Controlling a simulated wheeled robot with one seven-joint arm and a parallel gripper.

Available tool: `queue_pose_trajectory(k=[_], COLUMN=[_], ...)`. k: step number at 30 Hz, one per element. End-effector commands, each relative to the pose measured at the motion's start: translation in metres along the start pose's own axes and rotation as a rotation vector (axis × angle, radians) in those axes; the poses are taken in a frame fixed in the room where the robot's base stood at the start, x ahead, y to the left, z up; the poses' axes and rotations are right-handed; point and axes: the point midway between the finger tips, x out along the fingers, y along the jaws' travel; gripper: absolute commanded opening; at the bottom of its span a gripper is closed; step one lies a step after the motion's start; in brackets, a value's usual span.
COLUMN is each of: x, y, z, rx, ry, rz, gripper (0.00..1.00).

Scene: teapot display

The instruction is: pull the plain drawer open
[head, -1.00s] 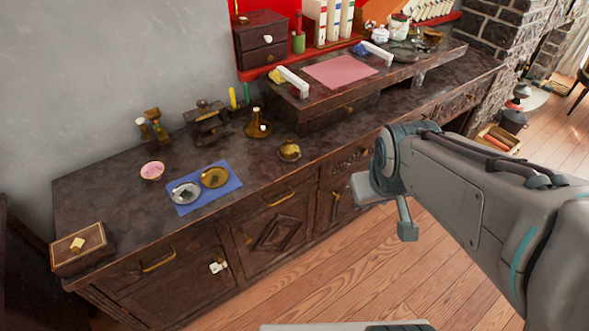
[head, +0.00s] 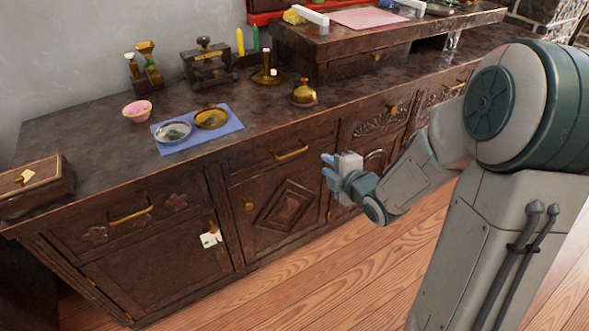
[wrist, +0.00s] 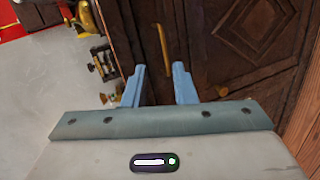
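The plain drawer (head: 262,155) is the smooth dark-wood front in the middle of the cabinet, above the diamond-carved door. It is closed and has a brass bar handle (head: 290,152). My gripper (head: 327,165) is in front of the cabinet, to the right of and slightly below that handle in the head view. In the wrist view, my gripper (wrist: 159,68) has its two blue fingers apart with nothing between them. The brass handle (wrist: 162,46) shows beyond the fingertips, roughly lined up with the gap. The fingers do not appear to touch it.
A left drawer with carved rosettes (head: 95,235) and a right drawer with a carved fan (head: 370,125) flank it. The diamond-carved door (head: 285,205) is below. A brass bell (head: 304,94) and a blue cloth (head: 225,128) lie on the countertop. The floor in front is clear.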

Motion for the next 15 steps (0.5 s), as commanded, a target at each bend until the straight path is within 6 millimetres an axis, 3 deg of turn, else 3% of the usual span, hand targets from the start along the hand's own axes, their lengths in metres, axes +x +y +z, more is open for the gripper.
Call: queue_pose_trajectory(k=[1,3,11,15], x=[0.009,0.013,0.025,0.047], y=[-0.018,-0.023,-0.024,-0.021], z=[-0.002,-0.007,-0.015,-0.018], rx=[-0.026,-0.062,-0.111,-0.109], ry=[0.026,0.056,0.095,0.096], rz=[0.028,0.068,0.128,0.128], gripper=[0.25,0.25,0.25,0.25])
